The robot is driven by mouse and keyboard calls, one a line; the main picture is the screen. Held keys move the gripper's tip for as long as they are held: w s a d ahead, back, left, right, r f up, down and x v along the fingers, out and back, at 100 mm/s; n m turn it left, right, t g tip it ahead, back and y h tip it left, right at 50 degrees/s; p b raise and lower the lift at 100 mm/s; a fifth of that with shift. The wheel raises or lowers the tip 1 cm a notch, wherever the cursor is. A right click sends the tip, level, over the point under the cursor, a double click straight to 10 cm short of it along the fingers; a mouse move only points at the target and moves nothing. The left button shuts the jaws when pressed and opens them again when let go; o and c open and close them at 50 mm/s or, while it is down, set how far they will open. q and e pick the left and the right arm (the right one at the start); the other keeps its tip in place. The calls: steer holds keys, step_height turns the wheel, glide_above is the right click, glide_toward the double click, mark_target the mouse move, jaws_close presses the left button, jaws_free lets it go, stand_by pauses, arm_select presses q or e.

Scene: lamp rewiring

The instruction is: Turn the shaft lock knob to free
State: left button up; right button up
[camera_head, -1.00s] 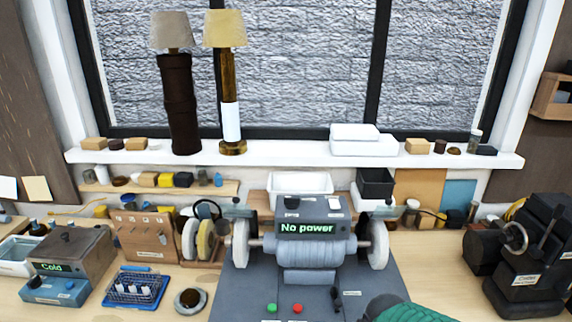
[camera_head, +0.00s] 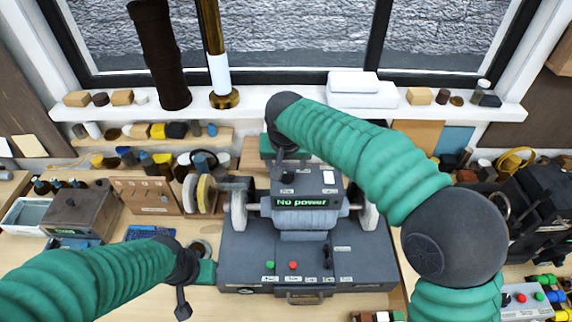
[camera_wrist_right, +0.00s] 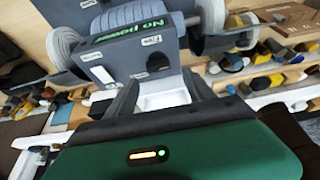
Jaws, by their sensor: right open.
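The grinding machine (camera_head: 308,220) stands mid-bench, its green display (camera_head: 302,202) reading "No power". On its upper box are a dark round knob (camera_head: 288,177) at the left and a white switch (camera_head: 328,177) at the right. They also show in the right wrist view, the knob (camera_wrist_right: 235,62) at the right and the switch (camera_wrist_right: 102,74) at the left.
Grinding wheels (camera_head: 239,212) flank the upper box. The base front carries a green button (camera_head: 270,265), a red button (camera_head: 293,265) and a dark lever (camera_head: 327,254). My right arm hides part of the windowsill.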

mark_target(287, 172)
steer(key=p+x, duration=0.1)
steer(key=x, duration=0.3)
steer(key=shift+w+d+f, duration=0.1)
steer(key=shift+f, duration=0.15)
steer(key=shift+s+f, duration=0.2)
steer(key=shift+s, duration=0.05)
arm_select(q)
steer(key=shift+v, duration=1.05)
arm_select(e)
steer(key=shift+w+f, duration=0.2)
steer(key=shift+w, duration=0.1)
steer(key=c, duration=0.5)
jaws_close()
arm_select(q)
steer(key=shift+w+d, duration=0.1)
steer(key=shift+w, duration=0.2)
arm_select(e)
steer(key=shift+r, duration=0.1)
